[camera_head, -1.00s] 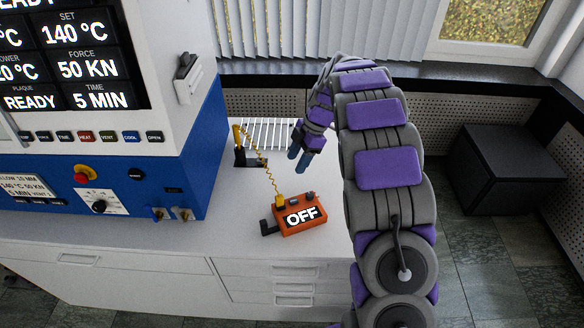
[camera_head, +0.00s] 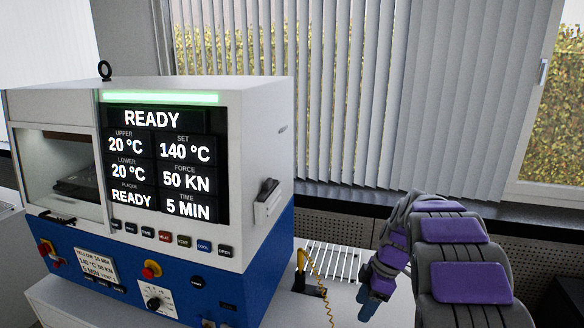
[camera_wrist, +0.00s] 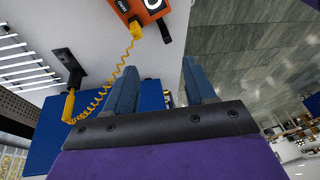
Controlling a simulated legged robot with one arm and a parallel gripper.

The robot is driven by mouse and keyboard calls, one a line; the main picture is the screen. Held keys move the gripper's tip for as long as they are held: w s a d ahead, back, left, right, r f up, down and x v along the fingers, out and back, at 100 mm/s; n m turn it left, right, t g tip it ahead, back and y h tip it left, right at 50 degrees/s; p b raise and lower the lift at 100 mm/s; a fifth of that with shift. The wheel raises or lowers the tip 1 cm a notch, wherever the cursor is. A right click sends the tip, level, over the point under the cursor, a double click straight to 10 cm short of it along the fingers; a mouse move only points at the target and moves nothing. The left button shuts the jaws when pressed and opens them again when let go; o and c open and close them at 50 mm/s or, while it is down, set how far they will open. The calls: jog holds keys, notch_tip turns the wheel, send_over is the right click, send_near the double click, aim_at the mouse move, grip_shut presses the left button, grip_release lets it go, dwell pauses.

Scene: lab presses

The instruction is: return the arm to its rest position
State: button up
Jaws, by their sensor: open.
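My gripper (camera_head: 371,301) is at the lower right of the head view, at the end of my purple and grey arm, which arches over the counter. In the wrist view its two blue fingers (camera_wrist: 160,85) stand apart with nothing between them. The gripper is above the white counter near its edge, apart from the things there. An orange box (camera_wrist: 150,8) with a coiled yellow cord lies on the counter, partly cut off at the top of the wrist view.
The blue and white press (camera_head: 250,200) stands left of my arm, its screen reading READY. The yellow handle (camera_head: 301,260) on a black mount and a white slatted rack (camera_head: 335,260) are behind the gripper. Window blinds (camera_head: 340,90) are at the back. Grey floor (camera_wrist: 250,50) lies beyond the counter edge.

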jog(key=s+a+r+m+h, duration=0.1)
jog(key=s+a+r+m, duration=0.15)
jog(key=s, duration=0.35)
jog(key=s+a+r+m, duration=0.1)
jog(key=s+r+m, duration=0.1)
jog(key=s+m, duration=0.35)
jog(key=s+a+r+m+h, duration=0.1)
jog(key=s+r, duration=0.1)
jog(key=s, duration=0.6)
jog(key=s+a+f+m+g+h, duration=0.1)
jog(key=s+m, duration=0.6)
jog(key=s, duration=1.1)
jog(key=shift+s+f+h, duration=0.2)
jog(key=shift+f+h, duration=0.2)
jog(key=shift+f, duration=0.25)
